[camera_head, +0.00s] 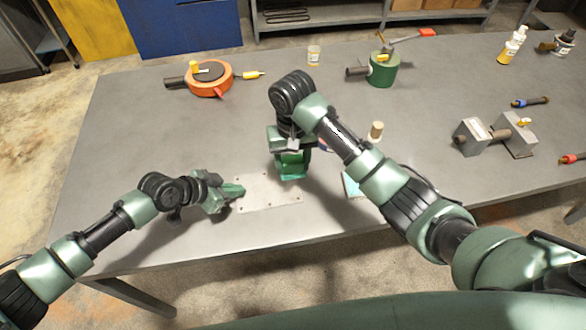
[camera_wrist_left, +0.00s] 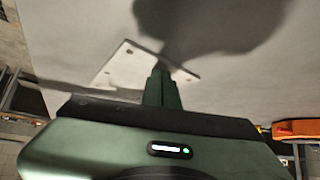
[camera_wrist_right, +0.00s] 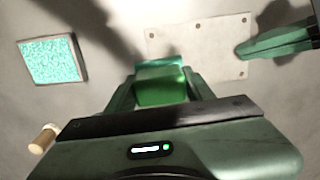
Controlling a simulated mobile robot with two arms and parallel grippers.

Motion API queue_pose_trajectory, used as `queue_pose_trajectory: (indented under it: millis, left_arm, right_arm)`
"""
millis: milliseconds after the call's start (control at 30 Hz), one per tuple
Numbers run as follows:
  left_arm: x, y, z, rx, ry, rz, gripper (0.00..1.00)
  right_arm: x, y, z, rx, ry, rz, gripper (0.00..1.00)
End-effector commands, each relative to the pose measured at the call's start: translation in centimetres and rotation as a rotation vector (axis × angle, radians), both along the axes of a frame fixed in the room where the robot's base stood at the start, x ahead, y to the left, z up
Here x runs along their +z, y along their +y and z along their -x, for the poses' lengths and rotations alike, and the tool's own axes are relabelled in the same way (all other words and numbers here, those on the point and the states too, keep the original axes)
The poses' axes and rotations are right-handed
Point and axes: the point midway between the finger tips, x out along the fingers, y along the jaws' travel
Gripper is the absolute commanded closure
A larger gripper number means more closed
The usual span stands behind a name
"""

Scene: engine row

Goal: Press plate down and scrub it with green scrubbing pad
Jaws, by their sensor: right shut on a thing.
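The plate (camera_head: 262,196) is a thin pale rectangle with small holes, lying flat near the table's front edge. It also shows in the left wrist view (camera_wrist_left: 122,66) and the right wrist view (camera_wrist_right: 212,38). My left gripper (camera_head: 238,190) has its fingers together, tips at the plate's left end; I cannot tell if they touch it. My right gripper (camera_head: 291,176) is shut on the green scrubbing pad (camera_wrist_right: 162,88), which is at the plate's far edge; contact is unclear. My right wrist hides part of the pad in the head view.
An orange round tool (camera_head: 210,86), a green canister (camera_head: 382,72) and a grey vise (camera_head: 490,136) stand farther back. The table's left side is clear.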

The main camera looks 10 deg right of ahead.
Motion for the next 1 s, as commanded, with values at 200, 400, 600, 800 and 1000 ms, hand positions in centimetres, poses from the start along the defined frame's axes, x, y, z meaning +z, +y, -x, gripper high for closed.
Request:
queue_pose_trajectory:
  millis: [200, 400, 600, 800, 1000]
  left_arm:
    - [-0.7, 0.2, 0.3, -0.001, 0.01, -0.01, 1.0]
    - [-0.7, 0.2, 0.4, -0.001, 0.011, -0.01, 1.0]
    - [-0.3, 0.2, 0.4, -0.003, 0.01, -0.009, 1.0]
    - [0.8, 0.1, 0.3, -0.001, 0.007, -0.006, 1.0]
    - [1.8, 0.1, 0.2, -0.001, 0.004, -0.004, 1.0]
  right_arm:
    - [1.0, 0.0, 0.0, 0.0, -0.001, -0.001, 0.8]
    - [1.0, 0.0, 0.0, 0.0, -0.001, -0.001, 0.8]
    - [0.9, 0.0, 0.0, 0.0, -0.001, 0.0, 0.8]
    - [1.0, 0.0, 0.0, 0.0, -0.001, 0.0, 0.8]
    - [1.0, 0.0, 0.0, 0.0, -0.001, 0.0, 0.8]
